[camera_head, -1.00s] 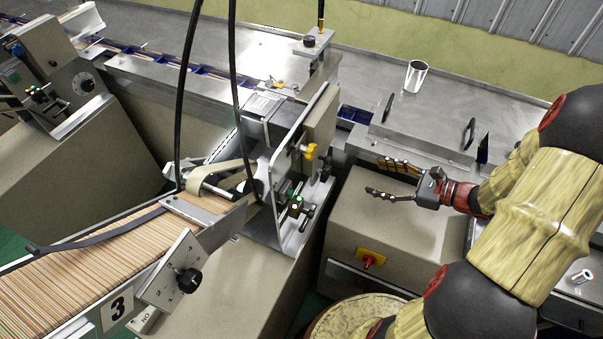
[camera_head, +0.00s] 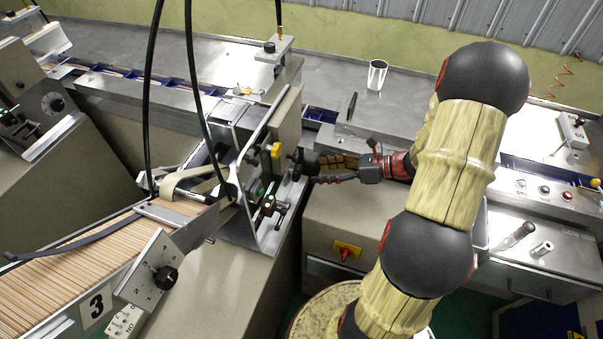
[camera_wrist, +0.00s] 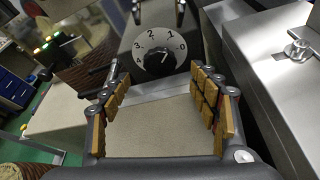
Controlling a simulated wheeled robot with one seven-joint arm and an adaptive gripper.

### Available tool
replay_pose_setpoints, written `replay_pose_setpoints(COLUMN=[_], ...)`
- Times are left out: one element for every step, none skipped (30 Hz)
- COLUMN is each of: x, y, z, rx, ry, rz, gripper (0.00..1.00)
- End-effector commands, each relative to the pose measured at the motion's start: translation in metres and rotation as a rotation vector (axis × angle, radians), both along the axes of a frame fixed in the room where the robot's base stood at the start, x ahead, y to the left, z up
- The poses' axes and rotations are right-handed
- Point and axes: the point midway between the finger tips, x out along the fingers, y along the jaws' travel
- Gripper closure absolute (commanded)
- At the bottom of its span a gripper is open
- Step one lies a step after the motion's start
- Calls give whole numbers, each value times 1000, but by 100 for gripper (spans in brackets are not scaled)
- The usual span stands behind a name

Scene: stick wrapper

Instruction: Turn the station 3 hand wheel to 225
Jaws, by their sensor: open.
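In the wrist view, a black hand wheel (camera_wrist: 160,62) sits on a round silver dial (camera_wrist: 150,37) numbered 0 to 4. A pale mark shows on the wheel, but I cannot read its setting exactly. In the head view a black knob (camera_head: 297,165) at the station's right side is seen nearly edge-on. My gripper (camera_head: 317,170) is beside it. My gripper (camera_wrist: 160,80) is open and empty, its padded fingers spread left and right, with the wheel ahead between them, apart from them.
Another black knob (camera_head: 165,278) sits on a slanted scale plate near the "3". An upright metal plate (camera_head: 268,175) with a yellow knob (camera_head: 276,150) stands close left of my gripper. A beige cabinet (camera_head: 340,215) lies below. A metal cup (camera_head: 376,75) stands behind.

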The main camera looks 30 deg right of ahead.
Motion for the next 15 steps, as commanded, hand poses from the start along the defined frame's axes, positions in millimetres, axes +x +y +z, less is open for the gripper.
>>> replay_pose_setpoints(x=[4,7,11,14,17,21,25,27,31,34,36,38,40,42,43], y=[5,8,13,16,19,24,26,29,33,35,37,40,42,43,44], z=[-4,-6,-9,-11,-13,-15,-16,-18,-20,-21,-22,-24,-25,-25,-26], rx=[0,1,0,0,-1,-1,0,-1,-1,0,-2,-2,-2,-1,-1], ry=[0,0,1,1,0,0,-1,0,0,-1,0,0,0,-1,-1], rz=[3,4,4,4,5,5,5,5,5,4,3,3,3,2,2], gripper=[39,39,39,39,39,39,39,39,39,39,39,39,39,39,39])
